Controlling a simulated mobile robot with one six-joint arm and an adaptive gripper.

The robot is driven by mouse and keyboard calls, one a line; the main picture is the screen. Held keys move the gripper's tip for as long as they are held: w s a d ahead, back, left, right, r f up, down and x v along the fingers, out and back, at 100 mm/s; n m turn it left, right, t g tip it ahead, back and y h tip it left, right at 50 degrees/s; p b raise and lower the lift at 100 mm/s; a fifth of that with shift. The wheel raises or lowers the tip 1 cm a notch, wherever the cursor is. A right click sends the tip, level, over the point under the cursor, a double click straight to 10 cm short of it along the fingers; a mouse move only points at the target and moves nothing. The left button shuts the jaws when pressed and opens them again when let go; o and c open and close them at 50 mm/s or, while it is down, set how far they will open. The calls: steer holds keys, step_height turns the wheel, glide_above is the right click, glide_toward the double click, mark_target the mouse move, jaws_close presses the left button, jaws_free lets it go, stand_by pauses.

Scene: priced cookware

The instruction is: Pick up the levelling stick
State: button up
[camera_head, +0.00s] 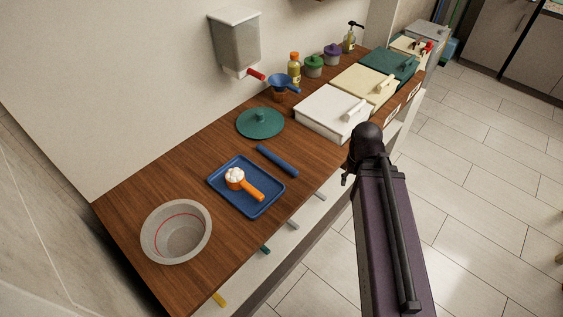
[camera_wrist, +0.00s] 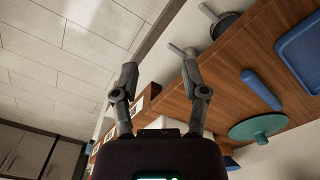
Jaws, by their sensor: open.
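The levelling stick, a blue rounded bar (camera_head: 277,161), lies on the brown wooden counter (camera_head: 160,185), between the blue tray and the teal lid. It also shows in the wrist view, as a blue bar (camera_wrist: 262,90) on the counter right of my gripper. My gripper (camera_wrist: 160,65) is open, with two dark fingers spread and nothing between them. It is apart from the stick, off towards the counter's front edge. In the head view my arm hides most of the gripper.
A teal lid (camera_head: 260,124), clear bowl (camera_head: 155,232) and white lidded box (camera_head: 312,120) stand nearby. A dispenser (camera_head: 235,45) hangs above. Handles (camera_head: 320,197) jut from below the counter's front edge.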

steer(key=o, duration=0.4)
steer(key=shift+w+a, duration=0.1)
steer(key=shift+w, duration=0.05)
step_height(320, 180, up, 3)
steer(key=n+p, duration=0.3)
steer(key=n, duration=0.7)
glide_above(284, 163)
steer(key=shift+w+a, duration=0.1)
steer(key=shift+a, duration=0.05)
steer(key=shift+f, duration=0.15)
step_height(284, 163, down, 8)
steer(key=b, duration=0.8)
steer(key=shift+f+b, duration=0.2)
steer(key=shift+b, duration=0.1)
steer(key=shift+f, duration=0.1)
steer(key=shift+d+f+b, duration=0.2)
steer(key=shift+f+b, duration=2.3)
steer(key=shift+b, duration=0.15)
